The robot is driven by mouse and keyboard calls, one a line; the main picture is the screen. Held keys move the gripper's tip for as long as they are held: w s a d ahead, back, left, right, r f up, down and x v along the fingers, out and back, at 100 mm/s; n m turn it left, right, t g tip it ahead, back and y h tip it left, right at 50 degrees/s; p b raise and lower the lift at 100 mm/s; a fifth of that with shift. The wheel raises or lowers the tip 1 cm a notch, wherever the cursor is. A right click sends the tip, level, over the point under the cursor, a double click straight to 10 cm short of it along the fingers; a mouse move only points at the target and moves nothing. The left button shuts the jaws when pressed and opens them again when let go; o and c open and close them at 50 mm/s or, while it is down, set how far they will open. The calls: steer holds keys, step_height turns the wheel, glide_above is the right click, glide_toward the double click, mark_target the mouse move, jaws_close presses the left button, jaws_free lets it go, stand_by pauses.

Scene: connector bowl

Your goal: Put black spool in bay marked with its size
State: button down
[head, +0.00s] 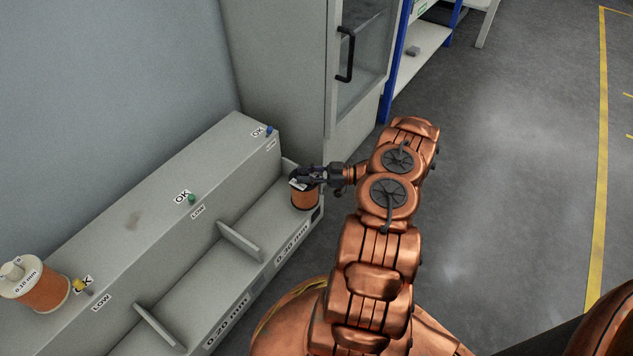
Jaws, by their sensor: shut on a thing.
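The black spool (305,199) has a dark top flange and copper-coloured wire. It is upright at the far end of the bay whose front edge is marked 0.30 mm (292,245). A white label on its top is partly hidden and too small to read. My gripper (308,176) is shut on the upper part of the spool, reaching in from the right. I cannot tell whether the spool's base touches the bay floor. The neighbouring bay, marked 0.20 mm (228,320), is empty where it shows.
Dividers (240,241) separate the bays. A white spool (37,284) marked 0.10 mm stands on the upper ledge at left. Blue (269,131), green (191,199) and yellow (79,286) markers sit by OK and LOW labels. A grey cabinet (283,70) stands behind; floor is clear at right.

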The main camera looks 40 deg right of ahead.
steer(key=w+a+f+b, duration=0.3)
steer(key=w+f+b, duration=0.1)
steer(key=w, duration=0.3)
stand_by(0.5)
steer(key=shift+a+f, duration=0.1)
steer(key=c, duration=0.8)
jaws_free()
steer(key=shift+f, duration=0.1)
steer(key=shift+c, duration=0.2)
steer(key=p+v, duration=0.3)
steer(key=v, duration=0.9)
steer(key=shift+p, duration=0.3)
